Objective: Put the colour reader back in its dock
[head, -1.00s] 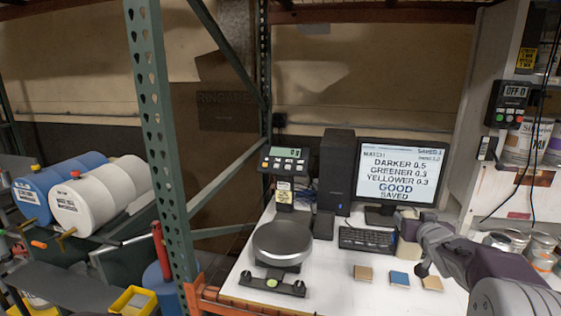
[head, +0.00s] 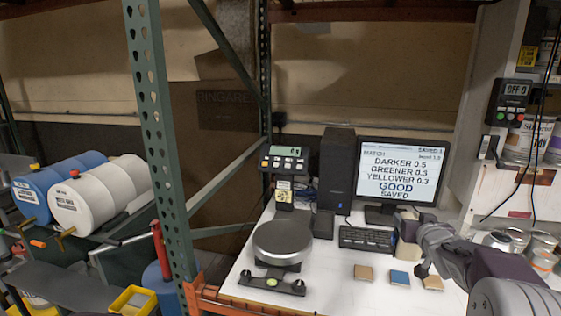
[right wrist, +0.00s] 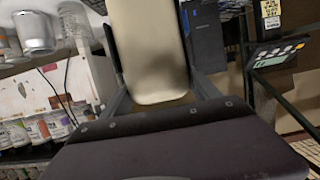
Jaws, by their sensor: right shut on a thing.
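The colour reader (right wrist: 150,50) is a cream, rounded, elongated body. In the right wrist view it lies between the two dark fingers of my right gripper (right wrist: 158,85), which is shut on it. In the head view its cream side (head: 406,251) shows just left of my right gripper (head: 418,255), low over the white bench and beside the keyboard's right end. The gripper partly hides it. I cannot make out the dock clearly; a greyish shape behind the reader, below the monitor, is too small to tell. My left gripper is not in view.
The monitor (head: 400,175) stands behind, with the keyboard (head: 366,239) in front. Tan and blue chips (head: 399,278) lie on the bench (head: 335,285) near the gripper. A round-topped scale (head: 283,240) stands left. Cans (head: 540,242) stand at the right.

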